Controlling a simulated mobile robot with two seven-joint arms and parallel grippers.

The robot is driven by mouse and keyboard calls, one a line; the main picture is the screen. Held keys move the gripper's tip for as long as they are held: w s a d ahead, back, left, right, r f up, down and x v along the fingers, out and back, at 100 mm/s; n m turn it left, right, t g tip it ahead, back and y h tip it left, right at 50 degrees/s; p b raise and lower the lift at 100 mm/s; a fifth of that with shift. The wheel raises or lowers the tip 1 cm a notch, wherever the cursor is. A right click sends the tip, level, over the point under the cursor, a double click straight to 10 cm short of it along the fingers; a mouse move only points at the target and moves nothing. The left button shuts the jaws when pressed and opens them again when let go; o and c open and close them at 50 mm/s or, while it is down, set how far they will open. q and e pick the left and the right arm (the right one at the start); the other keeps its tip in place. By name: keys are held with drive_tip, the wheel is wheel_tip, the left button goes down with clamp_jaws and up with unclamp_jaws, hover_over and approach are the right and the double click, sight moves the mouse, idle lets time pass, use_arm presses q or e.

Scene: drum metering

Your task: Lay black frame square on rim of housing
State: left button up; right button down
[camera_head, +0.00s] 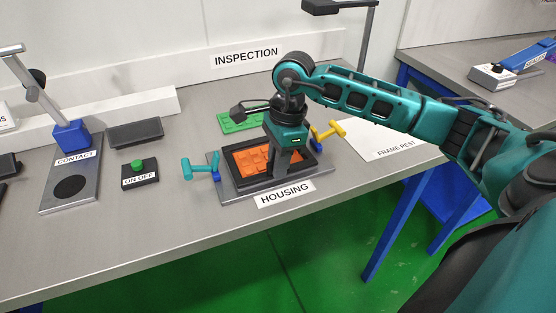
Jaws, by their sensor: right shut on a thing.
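The housing (235,196) is a grey base with a label at its front edge, on the bench in the middle of the view. An orange blocky insert (252,161) shows inside it. The black frame (250,185) surrounds the orange insert at the housing, looking roughly in line with it. Whether it touches the rim all round cannot be told. My right gripper (285,168) points down over the housing and is shut on the frame, hiding its right middle part. My left gripper is out of view.
A teal-handled clamp (200,170) stands left of the housing and a yellow-handled clamp (328,132) right. A green block plate (240,121) lies behind. The white frame rest (385,143) is empty. The on/off button (138,166) and contact station (82,193) stand left.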

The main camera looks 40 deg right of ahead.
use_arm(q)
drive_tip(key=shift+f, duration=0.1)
use_arm(e)
drive_tip(key=shift+f, duration=0.1)
drive_tip(key=c, duration=0.9)
unclamp_jaws()
drive_tip(key=shift+c, duration=0.2)
